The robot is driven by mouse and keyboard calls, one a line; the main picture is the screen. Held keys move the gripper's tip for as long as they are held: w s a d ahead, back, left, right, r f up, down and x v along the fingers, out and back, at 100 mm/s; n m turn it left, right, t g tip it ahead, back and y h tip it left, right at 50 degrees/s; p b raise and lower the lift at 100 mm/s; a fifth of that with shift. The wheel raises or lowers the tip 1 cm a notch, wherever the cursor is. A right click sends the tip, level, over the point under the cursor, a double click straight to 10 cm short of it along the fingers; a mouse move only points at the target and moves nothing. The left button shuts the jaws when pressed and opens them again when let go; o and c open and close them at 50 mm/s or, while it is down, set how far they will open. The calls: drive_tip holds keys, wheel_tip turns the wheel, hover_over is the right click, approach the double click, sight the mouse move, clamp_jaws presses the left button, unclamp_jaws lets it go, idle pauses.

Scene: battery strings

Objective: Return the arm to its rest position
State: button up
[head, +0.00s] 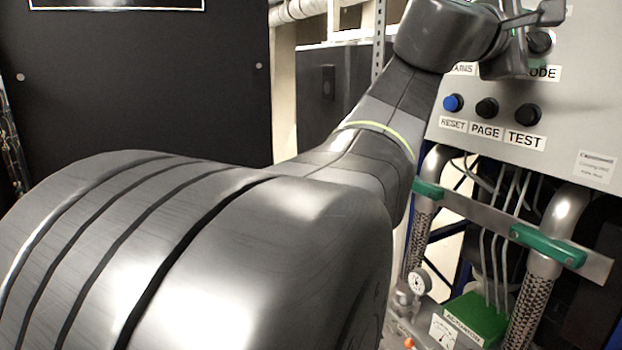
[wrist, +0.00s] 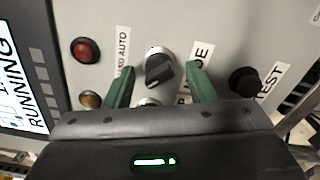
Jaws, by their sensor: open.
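My gripper (wrist: 160,80) is open in the wrist view. Its two green fingers stand on either side of a black selector knob (wrist: 160,68) with a silver collar, with a visible gap on each side. I cannot tell how far the fingertips are from the panel. In the head view my arm reaches up and right, and my gripper (head: 522,42) is at the control panel (head: 590,110), partly hidden by its own wrist. The arm is stretched out, away from my body.
A red lamp (wrist: 86,50), an amber lamp (wrist: 90,99) and a lit screen (wrist: 18,85) are left of the knob. Below the gripper are a blue RESET button (head: 453,103), black PAGE (head: 487,108) and TEST (head: 528,114) buttons, then pipes with green clamps (head: 548,245).

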drive_tip(key=shift+s+a+f+m, duration=0.1)
drive_tip(key=shift+m, duration=0.5)
drive_tip(key=m+b, duration=0.2)
drive_tip(key=m, duration=0.2)
drive_tip(key=shift+m+b, duration=0.4)
drive_tip(key=m+b, duration=0.2)
drive_tip(key=m, duration=0.4)
